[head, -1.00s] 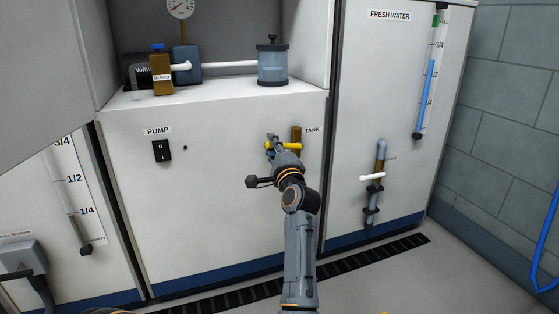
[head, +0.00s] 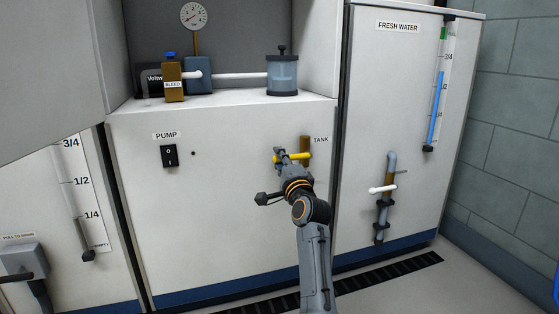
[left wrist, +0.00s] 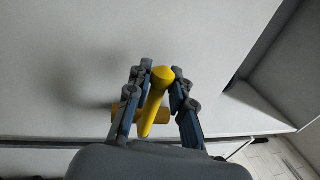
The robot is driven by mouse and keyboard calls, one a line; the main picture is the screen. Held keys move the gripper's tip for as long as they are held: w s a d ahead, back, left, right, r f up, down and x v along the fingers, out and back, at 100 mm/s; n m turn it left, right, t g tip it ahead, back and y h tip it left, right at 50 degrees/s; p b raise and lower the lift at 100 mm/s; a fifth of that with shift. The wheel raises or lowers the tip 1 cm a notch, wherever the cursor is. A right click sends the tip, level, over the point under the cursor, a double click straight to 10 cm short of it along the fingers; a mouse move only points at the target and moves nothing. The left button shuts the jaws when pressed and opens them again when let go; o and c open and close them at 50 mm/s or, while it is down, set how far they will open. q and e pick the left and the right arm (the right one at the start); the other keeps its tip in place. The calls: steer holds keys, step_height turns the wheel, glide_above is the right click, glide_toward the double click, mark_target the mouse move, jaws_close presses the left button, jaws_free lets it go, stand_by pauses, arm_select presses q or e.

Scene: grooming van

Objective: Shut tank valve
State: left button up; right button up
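The tank valve has a yellow handle (head: 301,156) that points sideways, across an upright brass pipe (head: 305,144) beside the "TANK" label (head: 321,140) on the white cabinet front. My left gripper (head: 281,157) reaches up to the handle's left end. Part of the brass body (left wrist: 122,116) shows behind the fingers. In the head view, my own gripper and wrist partly hide the handle. My right gripper is not in view.
A black pump switch (head: 169,156) is on the same panel to the left. Above are a bleed valve (head: 173,80), a clear canister (head: 283,75) and a gauge (head: 194,16). To the right, a fresh water pipe with a white handle (head: 383,189) sticks out.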

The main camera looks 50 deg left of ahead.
arm_select(q)
steer(key=shift+o, duration=0.9)
step_height(320, 180, up, 10)
steer(key=shift+r, duration=0.1)
